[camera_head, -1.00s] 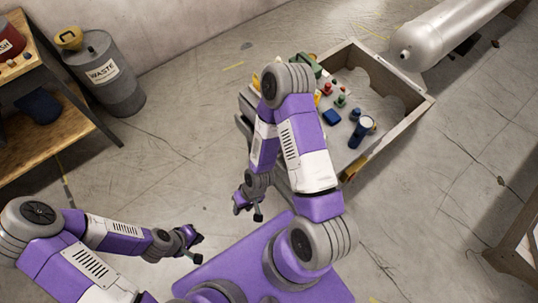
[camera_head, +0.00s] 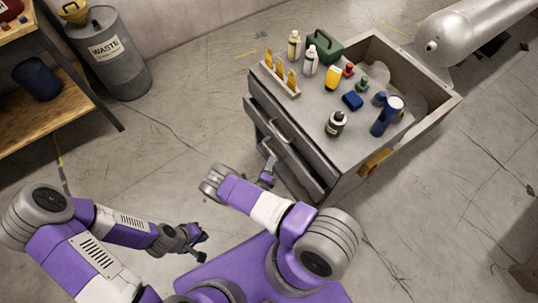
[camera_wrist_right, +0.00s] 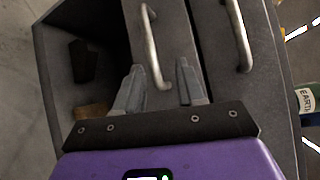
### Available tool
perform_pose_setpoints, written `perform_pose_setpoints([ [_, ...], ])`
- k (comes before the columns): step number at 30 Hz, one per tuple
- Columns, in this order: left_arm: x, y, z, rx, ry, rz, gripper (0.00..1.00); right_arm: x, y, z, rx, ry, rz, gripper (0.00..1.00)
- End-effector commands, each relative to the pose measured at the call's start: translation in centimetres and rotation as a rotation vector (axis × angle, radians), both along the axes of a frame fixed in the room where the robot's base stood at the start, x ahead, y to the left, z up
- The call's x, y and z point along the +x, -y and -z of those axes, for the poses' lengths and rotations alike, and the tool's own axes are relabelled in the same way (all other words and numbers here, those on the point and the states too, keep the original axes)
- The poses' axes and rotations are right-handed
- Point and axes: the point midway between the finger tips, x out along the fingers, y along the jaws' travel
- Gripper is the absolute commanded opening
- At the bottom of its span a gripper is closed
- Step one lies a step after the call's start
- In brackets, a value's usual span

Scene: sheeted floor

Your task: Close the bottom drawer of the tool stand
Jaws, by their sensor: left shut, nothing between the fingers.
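The grey tool stand (camera_head: 345,185) stands right of centre in the head view, with two handled drawer fronts facing me. The bottom drawer (camera_head: 290,168) seems to stand out a little from the front above; how far is hard to tell. In the right wrist view, its bar handle (camera_wrist_right: 151,45) runs down between the fingertips of my right gripper (camera_wrist_right: 160,88). The fingers are apart, and contact with the handle is unclear. In the head view, this gripper (camera_head: 268,174) is at the lower drawer front. My left gripper (camera_head: 201,247) is shut and empty, away from the stand.
Bottles, a green toolbox (camera_head: 322,46) and several small items stand on the stand's top. A dark cavity (camera_wrist_right: 75,50) with blocks inside shows beside the lower front. A grey cylinder (camera_head: 465,35) lies behind. A waste drum (camera_head: 118,55) and wooden shelf stand left. Floor between is clear.

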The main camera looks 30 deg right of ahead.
Motion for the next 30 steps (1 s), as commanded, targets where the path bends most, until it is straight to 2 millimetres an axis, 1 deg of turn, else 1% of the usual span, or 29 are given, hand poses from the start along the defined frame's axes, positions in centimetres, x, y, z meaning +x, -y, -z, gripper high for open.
perform_pose_setpoints([
  [1, 0.0, 0.0, 0.5, 0.000, 0.000, 0.000, 0.00, 0.1, -0.2, 0.7, -0.034, -0.017, -0.047, 0.39],
  [3, 0.0, 0.0, 0.7, 0.000, 0.000, 0.000, 0.00, 0.3, -0.3, 1.0, -0.067, -0.035, -0.089, 0.39],
  [6, 0.0, 0.0, 0.9, 0.000, 0.000, 0.000, 0.00, 0.9, 0.0, 1.2, -0.082, -0.043, -0.112, 0.39],
  [15, 0.0, 0.0, 1.9, 0.000, 0.000, 0.000, 0.00, 4.3, 3.0, 1.8, -0.081, -0.043, -0.107, 0.39],
  [19, 0.0, 0.0, 2.2, 0.000, 0.000, 0.000, 0.00, 5.4, 3.9, 2.0, -0.079, -0.044, -0.106, 0.39],
  [23, 0.0, 0.0, 2.3, 0.000, 0.000, 0.000, 0.00, 5.9, 4.3, 2.1, -0.079, -0.045, -0.108, 0.39],
  [30, 0.0, 0.0, 2.3, 0.000, 0.000, 0.000, 0.00, 6.0, 4.3, 2.0, -0.079, -0.045, -0.108, 0.39],
])
